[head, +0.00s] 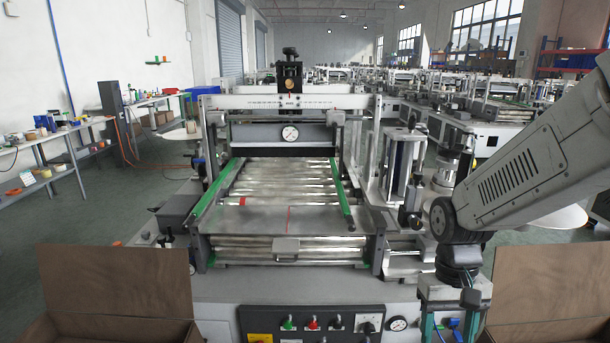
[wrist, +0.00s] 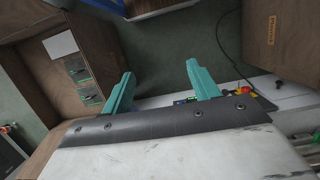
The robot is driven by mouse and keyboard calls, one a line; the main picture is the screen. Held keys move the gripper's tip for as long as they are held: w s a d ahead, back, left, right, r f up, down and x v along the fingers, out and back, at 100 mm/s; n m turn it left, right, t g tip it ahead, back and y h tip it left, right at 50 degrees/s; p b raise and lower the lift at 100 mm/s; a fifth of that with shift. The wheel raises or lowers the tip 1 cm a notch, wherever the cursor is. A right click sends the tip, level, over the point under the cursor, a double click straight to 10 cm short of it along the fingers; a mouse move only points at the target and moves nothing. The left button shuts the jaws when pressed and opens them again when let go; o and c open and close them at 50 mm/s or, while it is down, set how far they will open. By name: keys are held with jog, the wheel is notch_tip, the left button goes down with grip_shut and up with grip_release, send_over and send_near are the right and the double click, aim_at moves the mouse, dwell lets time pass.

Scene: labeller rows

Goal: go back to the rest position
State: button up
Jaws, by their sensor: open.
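My gripper (head: 450,325) is at the lower right of the head view, at the end of my grey-white arm. It points down beside the machine's front right corner, and its lower part is cut off by the frame edge. In the wrist view my gripper (wrist: 160,72) shows two teal fingers spread wide apart. Nothing is held between them; floor and part of a box edge show beyond the gap.
A labelling machine (head: 285,210) with a roller bed stands ahead, with a button panel (head: 310,322) in front. Brown boxes stand at lower left (head: 115,290) and lower right (head: 545,275). A wrist-view box (wrist: 25,75) holds dark flat items (wrist: 78,72). Shelving (head: 40,150) lines the left.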

jog(key=s+d+r+t, duration=0.1)
jog(key=s+r+t, duration=0.3)
jog(key=s+r, duration=0.9)
jog(key=shift+s+d+r, duration=0.15)
jog(key=shift+r, duration=0.25)
dwell(1.1)
